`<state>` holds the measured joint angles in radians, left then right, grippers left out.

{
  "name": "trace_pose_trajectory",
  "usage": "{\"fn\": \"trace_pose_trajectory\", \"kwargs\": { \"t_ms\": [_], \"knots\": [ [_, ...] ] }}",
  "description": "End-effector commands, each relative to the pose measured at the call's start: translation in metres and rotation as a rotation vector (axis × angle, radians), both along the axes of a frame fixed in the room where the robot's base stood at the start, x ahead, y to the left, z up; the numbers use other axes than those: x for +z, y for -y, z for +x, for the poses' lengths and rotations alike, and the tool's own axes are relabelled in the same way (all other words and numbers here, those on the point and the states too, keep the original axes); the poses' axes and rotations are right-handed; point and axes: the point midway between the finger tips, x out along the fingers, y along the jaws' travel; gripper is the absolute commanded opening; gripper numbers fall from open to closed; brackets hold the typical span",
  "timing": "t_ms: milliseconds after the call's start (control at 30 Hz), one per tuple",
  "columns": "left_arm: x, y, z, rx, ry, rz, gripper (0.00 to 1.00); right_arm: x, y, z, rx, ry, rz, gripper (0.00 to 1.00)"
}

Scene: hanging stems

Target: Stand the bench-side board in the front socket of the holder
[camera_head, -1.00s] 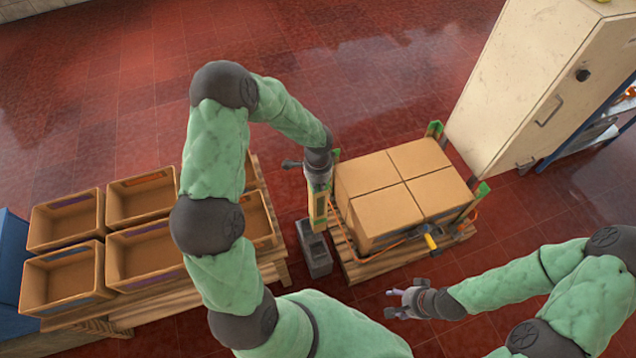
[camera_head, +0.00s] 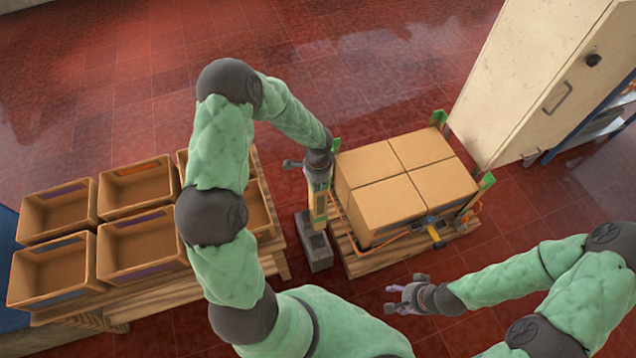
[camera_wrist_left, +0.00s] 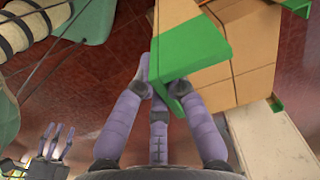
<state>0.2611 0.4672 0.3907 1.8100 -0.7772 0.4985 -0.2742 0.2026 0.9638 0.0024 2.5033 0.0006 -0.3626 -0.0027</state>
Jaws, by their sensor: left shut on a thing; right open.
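In the head view my left gripper (camera_head: 318,182) is shut on an upright, narrow yellow-tan board (camera_head: 320,208) with green on it. The left wrist view shows a green piece (camera_wrist_left: 195,50) at the fingers (camera_wrist_left: 163,80). The grey block-shaped holder (camera_head: 319,262) stands on the floor between the bench and the pallet, with a dark opening in its top. The board's lower end overlaps the holder's far end in the picture; I cannot tell whether it is in a socket or above it. My right gripper (camera_head: 408,298) is open and empty, nearer the camera.
A pallet (camera_head: 365,265) carries several cardboard boxes (camera_head: 410,180), green-capped corner posts and an orange strap. A yellow-handled tool (camera_head: 436,235) is at its front. Several crates (camera_head: 55,275) stand on the wooden bench (camera_head: 205,290) at left. A cream cabinet (camera_head: 530,80) is at right.

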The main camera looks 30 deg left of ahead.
Motion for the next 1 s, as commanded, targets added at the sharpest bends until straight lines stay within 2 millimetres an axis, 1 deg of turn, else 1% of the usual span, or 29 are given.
{"fn": "trace_pose_trajectory", "kwargs": {
  "t_ms": [33, 100, 1000],
  "knots": [
    [-0.007, 0.0, 0.0, 0.0, 0.0, 0.0, 0.0, -0.006, 0.0, 0.0, 0.0, 0.0, 0.0, 0.56],
    [-0.012, 0.0, 0.0, 0.0, 0.0, 0.0, 0.0, -0.009, 0.0, 0.0, 0.0, 0.0, 0.0, 0.56],
    [-0.081, 0.0, 0.0, 0.0, 0.0, 0.0, 0.0, -0.06, 0.0, 0.0, 0.0, 0.0, 0.0, 0.56]
  ]
}}
